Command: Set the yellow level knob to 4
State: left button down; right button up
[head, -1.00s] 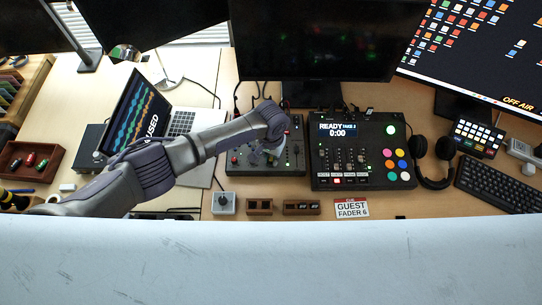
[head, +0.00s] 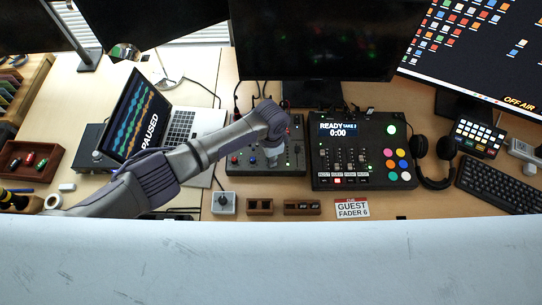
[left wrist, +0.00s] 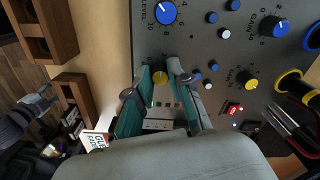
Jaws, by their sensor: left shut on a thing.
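In the left wrist view a yellow knob (left wrist: 160,77) on the grey mixer panel sits between the teal-lined fingers of my left gripper (left wrist: 161,80). The gripper is shut on it. The fingers and wrist hide its scale and most of its surroundings, and I cannot read its pointer. A second yellow knob (left wrist: 247,79) with a dial scale lies to the right, clear of the fingers. In the head view my left gripper (head: 272,162) points down onto the mixer (head: 240,168), and the held knob is hidden. My right gripper is not in view.
A blue level knob (left wrist: 165,12) and several smaller knobs lie near the gripper. A switcher console (head: 362,182) stands right of the mixer. A laptop (head: 180,128) is at left. Wooden blocks (head: 260,207) and a guest fader card (head: 352,208) lie in front.

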pick_arm(q)
jog(key=m, duration=0.5)
jog(key=shift+m+b, duration=0.3)
jog(key=m, duration=0.5)
jog(key=shift+m+b, duration=0.4)
jog(key=shift+d, duration=0.1)
jog(key=c, duration=1.1)
grip_release()
jog(key=shift+o, duration=0.2)
notch_tip(320, 180, up, 12)
